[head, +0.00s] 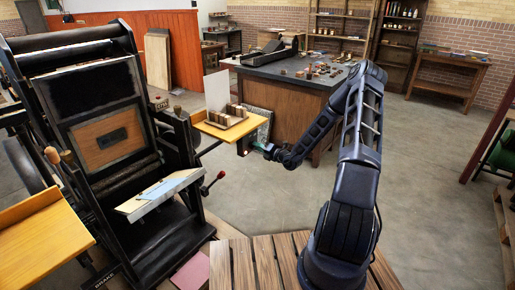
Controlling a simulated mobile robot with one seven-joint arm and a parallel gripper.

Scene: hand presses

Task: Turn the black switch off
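My arm rises from the slatted wooden platform, bends at the top and reaches down to the left. My gripper (250,148) is at its end, just below the right edge of the small yellow wooden tray on the black press (112,88). The gripper is small and dark here, so I cannot tell whether its fingers are open or shut. I cannot make out the black switch for certain. It may be hidden by the gripper or too small to see.
The yellow tray (205,127) carries a rack of small blocks and a white sheet. A red-knobbed lever (220,176) sticks out from the press. A large work table (282,103) stands behind my gripper. The concrete floor (440,180) at right is clear.

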